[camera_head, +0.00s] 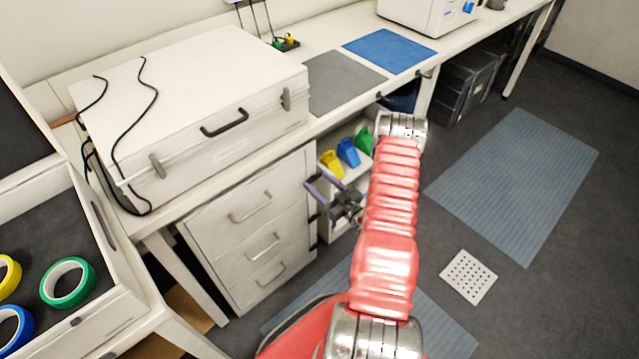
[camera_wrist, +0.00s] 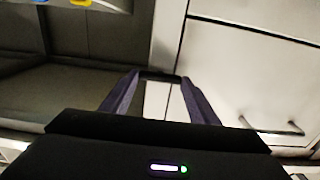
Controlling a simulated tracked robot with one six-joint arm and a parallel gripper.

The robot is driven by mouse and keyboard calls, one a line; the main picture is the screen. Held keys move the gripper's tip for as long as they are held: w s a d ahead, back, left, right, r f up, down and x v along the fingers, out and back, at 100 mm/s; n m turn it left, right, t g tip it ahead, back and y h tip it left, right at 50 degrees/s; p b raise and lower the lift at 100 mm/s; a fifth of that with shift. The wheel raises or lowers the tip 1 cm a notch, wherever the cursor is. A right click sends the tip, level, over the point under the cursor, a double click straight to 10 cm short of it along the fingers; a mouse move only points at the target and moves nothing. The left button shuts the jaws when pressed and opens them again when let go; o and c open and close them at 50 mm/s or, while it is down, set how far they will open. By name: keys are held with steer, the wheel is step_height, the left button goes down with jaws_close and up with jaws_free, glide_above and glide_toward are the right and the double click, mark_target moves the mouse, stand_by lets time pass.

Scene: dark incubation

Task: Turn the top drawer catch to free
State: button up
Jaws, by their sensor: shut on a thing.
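The white drawer cabinet (camera_head: 250,240) stands under the bench, with three drawers one above another. The top drawer (camera_head: 248,207) looks closed. My gripper (camera_head: 317,188) is at the cabinet's right front edge, level with the top drawer. In the wrist view my gripper (camera_wrist: 160,82) has its two purple fingers on either side of a small dark piece, the catch (camera_wrist: 158,75), at the edge of the pale drawer front (camera_wrist: 235,65). My gripper is shut on this catch. In the head view the fingers hide it, and its exact turn angle cannot be told.
An open shelf (camera_head: 335,225) with yellow, blue and green scoops is right beside my gripper. A large white case (camera_head: 190,100) with cables lies on the bench above. A drawer handle (camera_wrist: 270,125) shows in the wrist view. The floor at right is mostly clear.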

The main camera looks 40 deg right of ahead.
steer(key=shift+n, duration=0.4)
steer(key=shift+c, duration=0.4)
steer(key=n, duration=0.7)
steer(key=shift+a+n, duration=0.15)
steer(key=shift+n, duration=0.25)
steer(key=n, duration=0.4)
steer(key=shift+f+n, duration=0.15)
steer(key=shift+n, duration=0.15)
steer(key=n, duration=0.4)
steer(key=shift+a+f+n, duration=0.1)
steer(key=shift+a+n, duration=0.05)
steer(key=shift+n, duration=0.25)
steer(key=o, duration=1)
steer(key=shift+o, duration=0.2)
